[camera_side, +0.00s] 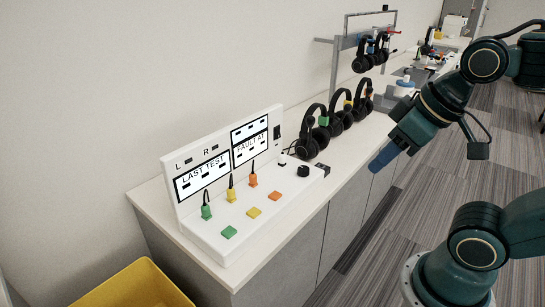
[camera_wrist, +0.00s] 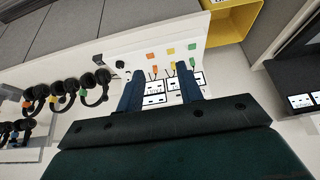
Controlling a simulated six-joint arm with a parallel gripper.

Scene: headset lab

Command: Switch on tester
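The tester (camera_side: 240,215) is a white console on the bench with an upright back panel. The panel reads "LAST TEST" and "FAULT AT". Green, yellow and orange buttons (camera_side: 254,212) lie on its deck, with matching plugs behind them. A black knob (camera_side: 303,171) sits at the deck's right end, and a small dark part (camera_side: 277,131) is on the panel's right edge. I cannot tell which is the power switch. My gripper (camera_side: 378,162) is to the right of the tester, above the bench's front edge. In the wrist view its fingers (camera_wrist: 160,74) are apart and empty, with the tester (camera_wrist: 140,45) beyond.
Several black headsets (camera_side: 341,121) stand in a row behind the tester's right end. A rack (camera_side: 336,70) with more headsets is farther back. A yellow bin (camera_side: 135,288) stands below the bench at lower left. The air between my gripper and the tester looks clear.

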